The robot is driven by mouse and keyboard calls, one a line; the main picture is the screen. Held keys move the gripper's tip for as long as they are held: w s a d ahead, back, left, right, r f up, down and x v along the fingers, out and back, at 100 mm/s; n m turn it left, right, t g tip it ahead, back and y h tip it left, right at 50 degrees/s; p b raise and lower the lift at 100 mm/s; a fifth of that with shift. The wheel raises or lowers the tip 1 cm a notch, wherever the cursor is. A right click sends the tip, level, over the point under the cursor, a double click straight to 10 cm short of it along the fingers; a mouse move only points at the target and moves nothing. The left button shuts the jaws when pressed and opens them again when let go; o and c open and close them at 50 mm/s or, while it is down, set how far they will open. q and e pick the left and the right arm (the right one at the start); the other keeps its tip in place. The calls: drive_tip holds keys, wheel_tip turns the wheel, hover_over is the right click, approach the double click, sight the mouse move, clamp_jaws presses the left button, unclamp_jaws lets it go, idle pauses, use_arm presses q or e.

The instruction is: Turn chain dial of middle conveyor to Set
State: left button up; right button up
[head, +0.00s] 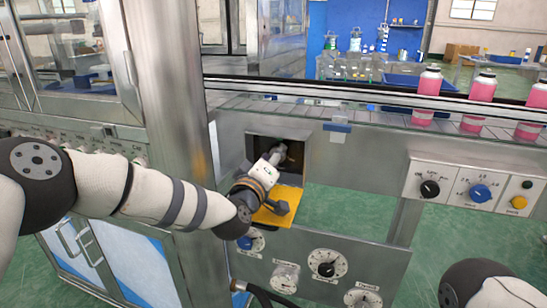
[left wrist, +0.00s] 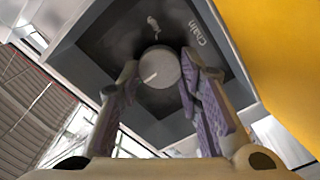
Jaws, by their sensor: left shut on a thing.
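The chain dial (left wrist: 158,68) is a round grey knob with a white pointer line. It sits on a dark plate inside a box-like recess, with the word "Chain" beside it in the left wrist view. The pointer slants toward the lower left there; I cannot read a Set mark. My left gripper (left wrist: 160,78) has its purple-padded fingers on both sides of the dial, shut on it. In the head view my left gripper (head: 279,154) reaches into the square recess (head: 254,147) of the middle conveyor's front, and the dial is hidden. My right gripper is not in view.
A yellow flap (head: 288,197) hangs open below the recess. A lower panel (head: 310,255) carries several round dials. A switch panel (head: 470,185) with black and blue knobs is at right. Pink bottles (head: 429,84) stand on the conveyor. A steel post (head: 170,120) stands left.

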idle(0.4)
use_arm(q)
drive_tip(key=o, duration=1.1)
drive_tip(key=shift+o, duration=0.2)
drive_tip(key=v, duration=1.2)
drive_tip(key=shift+r, duration=0.1)
